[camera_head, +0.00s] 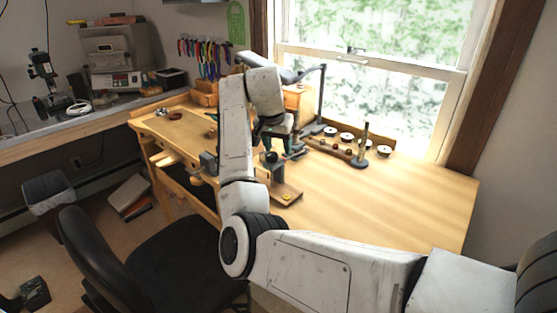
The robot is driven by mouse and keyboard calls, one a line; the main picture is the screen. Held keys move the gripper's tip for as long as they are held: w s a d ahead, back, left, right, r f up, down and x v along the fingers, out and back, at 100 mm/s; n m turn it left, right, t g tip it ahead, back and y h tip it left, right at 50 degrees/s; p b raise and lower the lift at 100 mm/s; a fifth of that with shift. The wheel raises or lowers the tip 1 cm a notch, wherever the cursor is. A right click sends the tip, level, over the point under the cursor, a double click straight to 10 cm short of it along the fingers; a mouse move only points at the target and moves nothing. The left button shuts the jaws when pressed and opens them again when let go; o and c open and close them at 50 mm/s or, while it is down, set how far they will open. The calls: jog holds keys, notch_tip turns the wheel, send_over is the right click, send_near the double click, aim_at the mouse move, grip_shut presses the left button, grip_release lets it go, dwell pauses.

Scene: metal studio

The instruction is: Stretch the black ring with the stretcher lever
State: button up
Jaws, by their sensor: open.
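My arm reaches across the workbench (400,200) from the lower right. My gripper (284,143) hangs near the bench's middle, pointing down, with its jaws open. Just below and in front of it, a small tool with a dark upright and a flat wooden base (287,194) stands on the bench; it may be the stretcher. A small dark round thing (270,157) shows at the top of this tool, close to the gripper. I cannot tell whether it is the black ring or part of the tool. I cannot make out a lever. My forearm hides part of the bench.
A dark tapered post (363,144) stands at the end of a low rack (330,148) with small coloured pieces. A lamp arm (321,95) rises behind. The bench's right half is clear. A black chair (105,262) stands in front.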

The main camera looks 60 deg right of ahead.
aim_at(294, 156)
jog(key=x, duration=0.7)
jog(key=shift+d, duration=0.1)
jog(key=shift+c, duration=0.2)
grip_shut()
